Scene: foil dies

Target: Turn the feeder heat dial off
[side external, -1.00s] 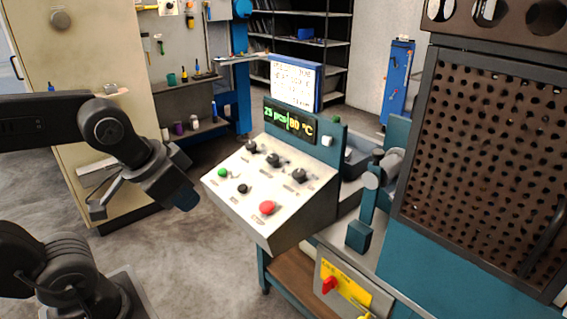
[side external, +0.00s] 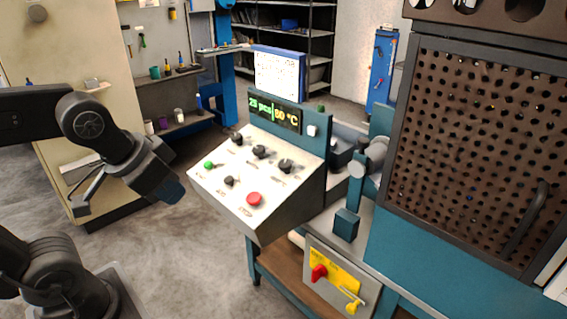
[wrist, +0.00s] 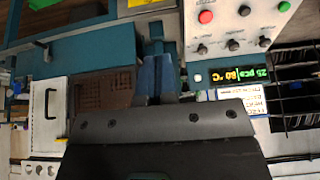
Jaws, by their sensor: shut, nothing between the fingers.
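The sloped white control panel (side external: 235,205) stands in the middle of the side view. Three black dials sit in its upper row: the left dial (side external: 237,138), middle dial (side external: 260,152) and right dial (side external: 286,166). Their labels are too small to read, so I cannot tell which is feeder heat. The same row shows in the wrist view, with its middle dial (wrist: 232,45). A lit display (side external: 274,111) above shows a piece count and a temperature in °C. My gripper (side external: 172,190) is shut and empty, left of the panel and apart from it; its blue fingers (wrist: 155,75) show in the wrist view.
The panel also has a green button (side external: 208,165), a smaller black control (side external: 229,181) and a red button (side external: 254,199). A perforated dark guard (side external: 465,150) stands at right. A yellow plate with a red switch (side external: 319,272) is below. Open floor lies left of the panel.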

